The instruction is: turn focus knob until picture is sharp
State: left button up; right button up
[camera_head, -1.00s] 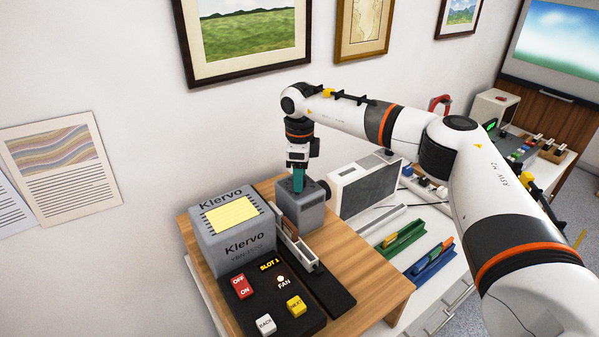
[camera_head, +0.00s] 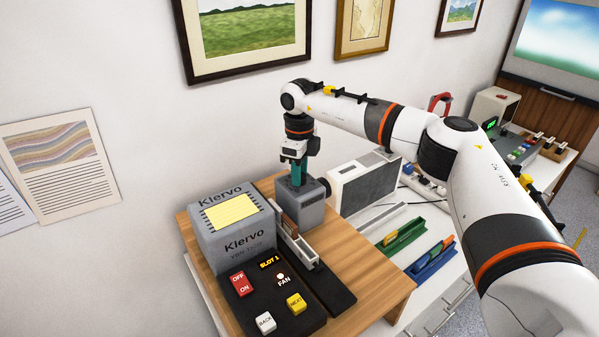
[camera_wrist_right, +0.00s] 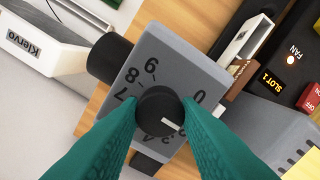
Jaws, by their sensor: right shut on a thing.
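The focus knob (camera_wrist_right: 157,110) is a dark round dial on top of the grey lens block (camera_head: 302,212) of the Klervo projector (camera_head: 240,245). A number scale surrounds it, with 0, 7, 8 and 9 readable. Its white pointer mark (camera_wrist_right: 172,125) points to the lower right in the wrist view. My right gripper (camera_wrist_right: 158,103), with teal fingers, points down and is shut on the knob, one finger on each side; it also shows in the head view (camera_head: 298,181). The projected picture (camera_head: 562,48) at the top right looks blurred, blue above green. My left gripper is out of view.
Power and slide buttons (camera_head: 268,297) sit at the projector's front. A slide carrier (camera_head: 296,243) runs beside the block. A white speaker-like box (camera_head: 368,186) and green and blue racks (camera_head: 405,235) stand to the right. Framed prints (camera_head: 248,35) hang behind.

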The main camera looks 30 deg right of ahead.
jog(key=m, duration=0.4)
jog(key=shift+r+m+b, duration=0.1)
jog(key=shift+m+b, duration=0.2)
jog(key=shift+b, duration=0.05)
jog(key=m, duration=0.5)
jog(key=shift+w+b, duration=0.1)
jog(key=shift+b, duration=0.2)
jog(key=m, duration=0.6)
jog(key=shift+r, duration=0.1)
jog(key=shift+m+b, duration=0.35)
jog(key=shift+m, duration=2.15)
jog(key=shift+r, duration=0.1)
jog(key=shift+d, duration=0.1)
jog(key=o, duration=1)
jog(key=shift+c, duration=0.2)
jog(key=shift+f, duration=0.2)
